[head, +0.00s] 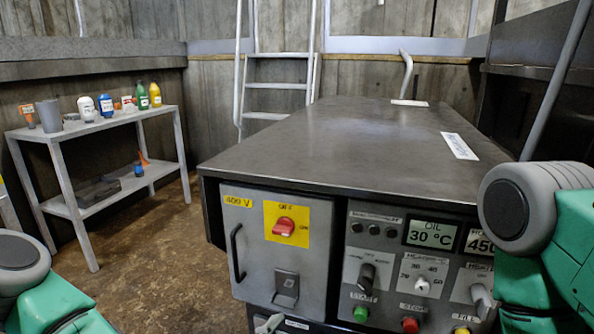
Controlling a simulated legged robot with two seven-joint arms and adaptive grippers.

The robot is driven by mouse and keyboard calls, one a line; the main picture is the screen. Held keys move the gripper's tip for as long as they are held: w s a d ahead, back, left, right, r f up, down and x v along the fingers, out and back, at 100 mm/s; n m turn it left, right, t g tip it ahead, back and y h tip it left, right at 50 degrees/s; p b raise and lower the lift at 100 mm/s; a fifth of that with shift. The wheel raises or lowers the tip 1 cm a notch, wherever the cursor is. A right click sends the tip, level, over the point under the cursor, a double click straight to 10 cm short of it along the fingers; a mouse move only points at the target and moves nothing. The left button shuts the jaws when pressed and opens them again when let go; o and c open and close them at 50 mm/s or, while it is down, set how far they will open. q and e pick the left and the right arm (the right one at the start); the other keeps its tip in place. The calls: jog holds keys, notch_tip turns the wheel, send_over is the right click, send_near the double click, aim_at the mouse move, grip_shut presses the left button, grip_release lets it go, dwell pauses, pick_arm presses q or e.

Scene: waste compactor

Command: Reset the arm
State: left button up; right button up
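My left arm (40,290) shows at the lower left corner as a grey joint cap and green link. My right arm (545,235) shows large at the right edge and hides part of the machine's right side. Neither gripper can be made out. The compactor (340,145) stands in front of me with a dark flat top. Its front has a red rotary switch (283,227) on a yellow plate, a black door handle (236,252), and a control panel (400,262). The oil display (431,234) reads 30 °C. A green button (361,313) and red button (410,325) sit below.
A grey shelf table (90,129) stands at the left with several bottles and containers on it. A ladder (278,85) leans at the back wall. Brown floor (150,245) is open between the table and the machine.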

pick_arm(q)
jog(key=s+a+f+m+g+p, duration=0.2)
jog(key=s+f+m+g+p, duration=0.25)
jog(key=s+m, duration=0.25)
jog(key=s+a+f+m+g+p, duration=0.3)
jog(key=s+m+g, duration=0.25)
jog(key=s, duration=0.25)
jog(key=s+a+r+m+g+y+p, duration=0.1)
jog(key=s+a+m+g+y+p, duration=0.1)
jog(key=a, duration=0.8)
jog(key=s+a+m+g+y+p, duration=0.2)
jog(key=s+a+m+y+p, duration=0.2)
jog(key=a, duration=0.6)
jog(key=s+m+y, duration=0.1)
jog(key=s+m, duration=0.1)
jog(key=shift+s+a+r, duration=0.3)
jog(key=shift+a+r, duration=0.1)
pick_arm(e)
notch_tip(320, 180, up, 14)
jog(key=shift+d, duration=0.15)
jog(key=shift+f, duration=0.15)
pick_arm(q)
jog(key=shift+w, duration=0.1)
pick_arm(e)
jog(key=shift+c, duration=0.4)
